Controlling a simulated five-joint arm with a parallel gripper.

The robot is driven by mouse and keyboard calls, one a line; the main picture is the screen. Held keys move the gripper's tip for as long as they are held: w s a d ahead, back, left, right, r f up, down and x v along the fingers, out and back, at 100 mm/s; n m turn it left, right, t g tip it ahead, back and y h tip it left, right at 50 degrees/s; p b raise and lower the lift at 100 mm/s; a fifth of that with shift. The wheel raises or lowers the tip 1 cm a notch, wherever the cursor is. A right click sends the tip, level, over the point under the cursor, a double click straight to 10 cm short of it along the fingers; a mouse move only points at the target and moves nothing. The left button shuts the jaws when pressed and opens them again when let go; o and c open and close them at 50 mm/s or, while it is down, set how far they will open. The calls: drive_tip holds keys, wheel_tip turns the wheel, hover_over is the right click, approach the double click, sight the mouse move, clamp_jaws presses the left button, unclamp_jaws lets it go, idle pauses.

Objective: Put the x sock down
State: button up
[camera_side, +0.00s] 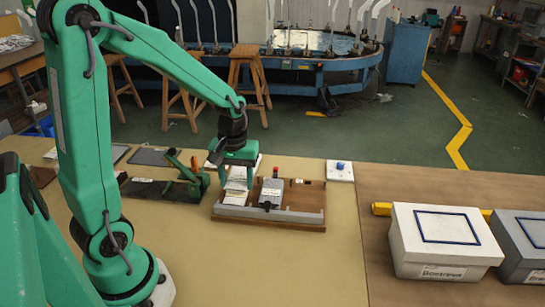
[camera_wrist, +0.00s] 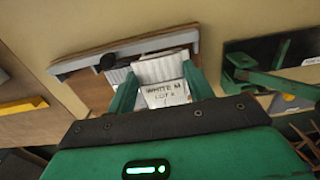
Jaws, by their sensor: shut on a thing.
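My gripper (camera_side: 238,168) is over the left part of a wooden tray (camera_side: 299,200), fingers pointing down. In the wrist view its green fingers (camera_wrist: 163,72) are closed on a white, ribbed sock (camera_wrist: 163,67). In the side view white cloth (camera_side: 236,187) shows below the gripper, low over or touching the tray; I cannot tell which. A white label reading "WHITE M" (camera_wrist: 165,93) lies behind the held sock. No mark "x" is readable on it.
A green lever clamp (camera_side: 192,178) stands left of the tray. A white plate with a blue knob (camera_side: 340,170) lies behind right. Lidded boxes (camera_side: 443,255) stand at right; the front mat is clear.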

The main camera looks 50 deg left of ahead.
sight(232, 175)
drive_tip(key=a, duration=0.1)
drive_tip(key=a+f, duration=0.2)
drive_tip(key=shift+w+a+f, duration=0.1)
drive_tip(key=shift+w+a, duration=0.2)
drive_tip(key=shift+w, duration=0.1)
drive_tip(key=shift+f, duration=0.1)
drive_tip(key=shift+f, duration=1.9)
drive_tip(key=shift+f, duration=0.2)
drive_tip(key=o, duration=1)
drive_tip(key=shift+r, duration=0.25)
wheel_tip(232, 175, up, 12)
drive_tip(key=shift+f, duration=0.1)
